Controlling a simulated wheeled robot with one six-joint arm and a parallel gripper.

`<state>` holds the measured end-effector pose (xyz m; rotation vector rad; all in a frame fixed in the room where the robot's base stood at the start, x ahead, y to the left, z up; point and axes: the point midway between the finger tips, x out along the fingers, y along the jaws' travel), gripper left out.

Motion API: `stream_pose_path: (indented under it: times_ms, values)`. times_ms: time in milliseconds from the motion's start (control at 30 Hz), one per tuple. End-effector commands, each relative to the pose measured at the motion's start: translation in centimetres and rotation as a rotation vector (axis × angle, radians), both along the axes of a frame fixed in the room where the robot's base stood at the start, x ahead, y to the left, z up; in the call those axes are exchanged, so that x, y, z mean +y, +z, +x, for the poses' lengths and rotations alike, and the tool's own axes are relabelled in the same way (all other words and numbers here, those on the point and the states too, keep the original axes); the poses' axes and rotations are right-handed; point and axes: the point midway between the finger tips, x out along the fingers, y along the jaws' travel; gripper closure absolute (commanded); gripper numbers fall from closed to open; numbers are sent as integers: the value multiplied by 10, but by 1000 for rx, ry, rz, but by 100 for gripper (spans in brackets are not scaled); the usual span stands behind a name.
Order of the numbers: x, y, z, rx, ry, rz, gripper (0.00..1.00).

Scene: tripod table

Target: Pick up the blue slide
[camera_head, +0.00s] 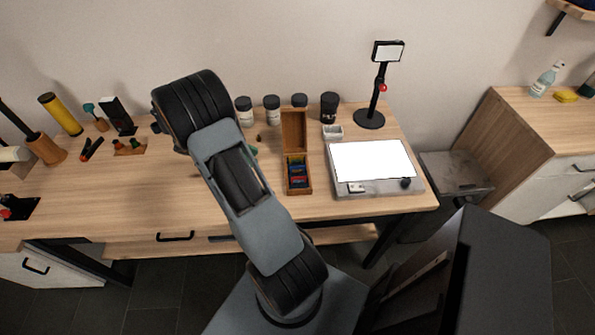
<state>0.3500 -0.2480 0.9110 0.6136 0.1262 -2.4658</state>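An open wooden box (310,187) stands on the workbench right of my arm, its lid raised at the back. Small coloured pieces stand in it, and one that looks blue (298,171) is among red and yellowish ones. They are too small to tell apart well. My arm rises from the bottom middle and leans to the upper left, left of the box. My gripper is not visible in this view.
A lit white panel (372,160) lies right of the box, with a black stand (369,120) behind it. Several dark-lidded jars (272,108) line the back. Tools and a yellow cylinder (61,114) stand at the left. The bench front left of my arm is mostly clear.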

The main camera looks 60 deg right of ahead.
Motion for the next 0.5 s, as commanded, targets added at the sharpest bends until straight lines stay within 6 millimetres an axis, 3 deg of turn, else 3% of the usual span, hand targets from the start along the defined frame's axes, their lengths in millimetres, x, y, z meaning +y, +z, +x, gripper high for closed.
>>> stream_pose_path:
  times_ms: [167,500]
  values:
    - [-18,-15,-8,86,11,-5,67]
    - [-50,-38,-52,98,13,-6,67]
